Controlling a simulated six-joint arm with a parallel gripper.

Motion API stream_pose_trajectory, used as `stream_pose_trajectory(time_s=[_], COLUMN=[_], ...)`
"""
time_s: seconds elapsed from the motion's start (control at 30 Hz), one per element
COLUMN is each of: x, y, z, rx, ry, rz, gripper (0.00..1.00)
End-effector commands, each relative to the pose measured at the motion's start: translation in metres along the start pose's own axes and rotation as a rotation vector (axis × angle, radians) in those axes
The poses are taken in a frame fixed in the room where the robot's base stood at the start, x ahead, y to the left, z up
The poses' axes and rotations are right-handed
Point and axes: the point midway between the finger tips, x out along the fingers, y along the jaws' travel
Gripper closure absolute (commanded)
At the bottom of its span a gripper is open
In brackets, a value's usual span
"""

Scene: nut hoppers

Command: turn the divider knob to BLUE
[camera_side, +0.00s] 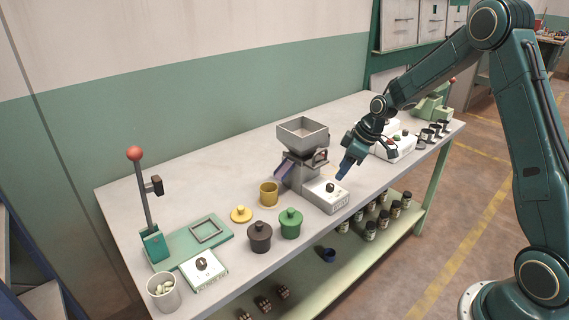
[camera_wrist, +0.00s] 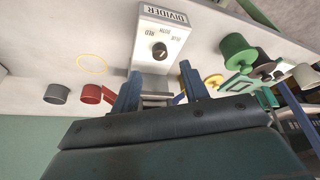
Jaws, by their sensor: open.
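The divider box (camera_side: 322,198) is a pale box on the bench at the foot of the grey hopper (camera_side: 302,137). Its dark round knob (camera_side: 330,187) is on top. In the wrist view the knob (camera_wrist: 159,51) sits on a white panel (camera_wrist: 148,64) marked DIVIDER, with RED, BOTH and BLUE printed around it. I cannot tell surely which word its mark faces. My gripper (camera_side: 342,174) is above and just right of the knob. In the wrist view its blue fingers (camera_wrist: 160,71) are spread apart with nothing between them, and the knob lies beyond the tips, untouched.
A yellow cup (camera_side: 268,195), a yellow lid (camera_side: 241,214), a dark pot (camera_side: 260,238) and a green pot (camera_side: 291,224) stand left of the box. A lever station (camera_side: 153,243) is at the far left. A white box (camera_side: 396,149) lies right of my gripper. The bench's front edge is close.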

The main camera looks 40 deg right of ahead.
Motion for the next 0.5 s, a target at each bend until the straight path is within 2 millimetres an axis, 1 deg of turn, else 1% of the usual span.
stream_pose_trajectory(time_s=[0.03,0.2,0.33,0.5], x=[0.008,0.032,0.046,0.059], y=[-0.001,-0.001,0.0,0.0], z=[0.001,0.001,0.001,0.001], rx=[0.0,0.0,0.0,0.0], ry=[-0.003,-0.003,-0.002,-0.002], rz=[-0.003,-0.002,-0.002,-0.001], gripper=[0.55,0.55,0.55,0.55])
